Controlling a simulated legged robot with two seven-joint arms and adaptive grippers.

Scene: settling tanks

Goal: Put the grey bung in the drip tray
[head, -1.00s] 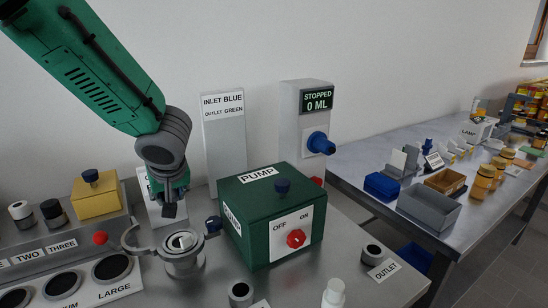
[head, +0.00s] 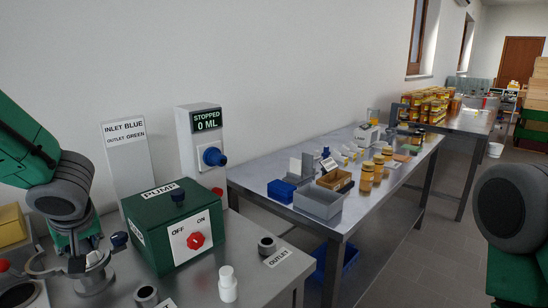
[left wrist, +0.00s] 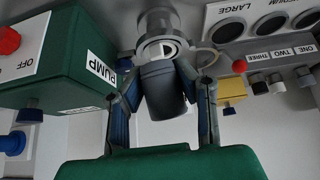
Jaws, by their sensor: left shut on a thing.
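In the left wrist view, my left gripper (left wrist: 166,96) is shut on a dark grey, rounded piece (left wrist: 164,82) that looks like the grey bung. Its far end is in front of a metal cup with a ring (left wrist: 160,42). In the head view, my left gripper (head: 78,264) is low at the left, by this metal cup (head: 94,281); whether the held piece touches the cup I cannot tell. No tray is labelled as the drip tray; an open grey box (head: 316,204) stands on the other table. My right arm shows at the right edge, its gripper out of view.
The green pump box (head: 172,232) stands just right of the left gripper. A white bottle (head: 228,284) and an outlet socket (head: 267,246) are near the front. A second table holds a blue bin (head: 281,191), a brown box (head: 334,179) and several jars. Floor shows between the table and my right arm.

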